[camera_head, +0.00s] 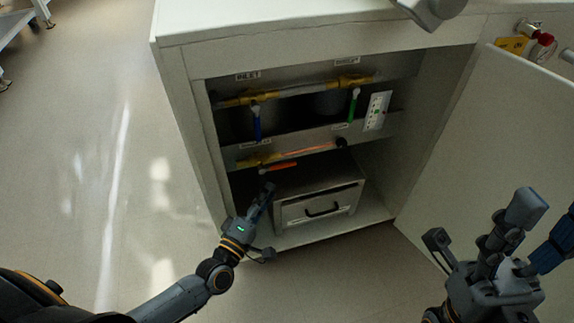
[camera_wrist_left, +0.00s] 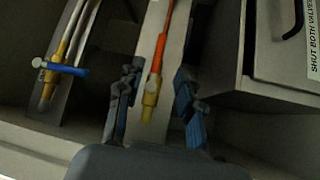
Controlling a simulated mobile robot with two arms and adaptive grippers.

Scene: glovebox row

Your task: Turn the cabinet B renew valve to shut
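Inside the open cabinet (camera_head: 180,110), a blue lever (camera_head: 256,122) hangs down under a label reading INLET, and a green lever (camera_head: 353,106) hangs at the right of the same upper pipe. An orange lever (camera_head: 279,167) lies nearly level on the lower pipe. The labels do not show clearly which valve is renew. My left gripper (camera_head: 267,222) is open and empty below the orange lever. In the left wrist view the orange lever (camera_wrist_left: 160,52) and its yellow fitting (camera_wrist_left: 150,98) appear between its fingers; contact is not visible. My right gripper (camera_head: 490,235) is open and empty outside the cabinet.
A grey drawer box (camera_head: 318,207) with a black handle stands on the cabinet floor; its label reads SHUT BOTH VALVES in the wrist view. The open door (camera_head: 480,150) takes up the right side. A white indicator panel (camera_head: 377,110) is inside.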

